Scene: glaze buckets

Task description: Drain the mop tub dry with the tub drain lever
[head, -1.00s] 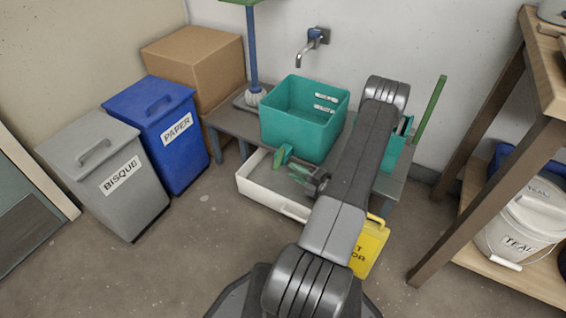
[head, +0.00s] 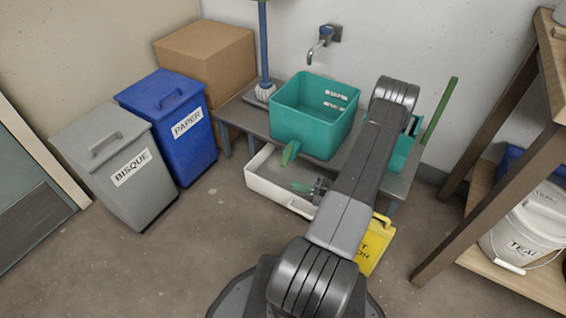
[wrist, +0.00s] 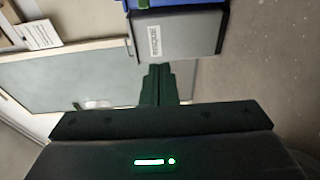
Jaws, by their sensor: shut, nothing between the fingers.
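The mop tub (head: 304,128) is a teal square tub standing on a grey bench, with small labels on its inner wall. Its inside looks teal; I cannot tell whether it holds water. The green drain lever (head: 290,152) sticks out low on the tub's front and points downward. My gripper (head: 303,187) is in front of and just below the lever, over the white tray, apart from the lever. In the wrist view its fingers (wrist: 158,85) are together and empty; neither tub nor lever shows there. My arm hides part of the bench right of the tub.
A white tray (head: 262,181) sits under the tub's front. A yellow sign (head: 373,246) stands right of my arm. A mop (head: 264,55) stands behind left. Grey (head: 115,175) and blue (head: 170,125) bins are left; a wooden shelf (head: 500,170) is right. Floor between is clear.

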